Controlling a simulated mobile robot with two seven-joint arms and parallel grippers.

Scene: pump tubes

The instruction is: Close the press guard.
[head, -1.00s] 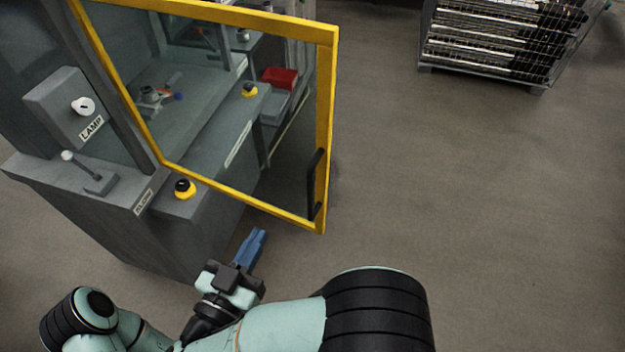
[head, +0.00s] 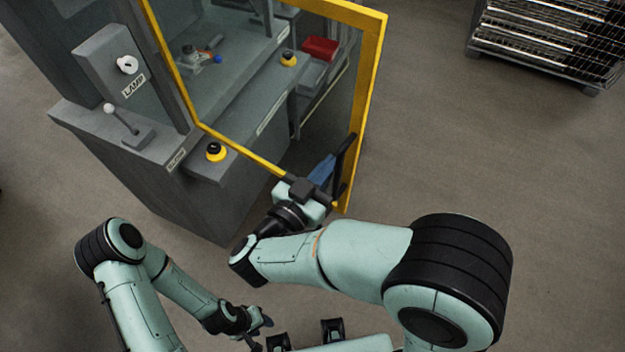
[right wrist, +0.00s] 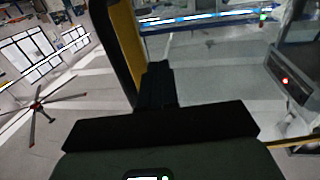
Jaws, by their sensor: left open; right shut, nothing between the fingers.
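The press guard (head: 371,90) is a yellow-framed clear door that stands swung out from the grey press (head: 180,192). Its black bar handle (head: 344,160) is on the outer upright, low down. My right gripper (head: 323,171) is shut and empty, its blue fingers just left of the handle; I cannot tell whether they touch. In the right wrist view the shut fingers (right wrist: 157,85) are close to the yellow frame (right wrist: 127,45) and the dark handle (right wrist: 108,50). My left gripper (head: 262,327) is open and empty at the bottom, far from the guard.
The press front has a lamp box (head: 107,60), a lever (head: 122,122) and yellow-black buttons (head: 215,151). A red bin (head: 320,47) shows through the guard. A metal rack (head: 545,45) stands at the upper right. The floor right of the guard is clear.

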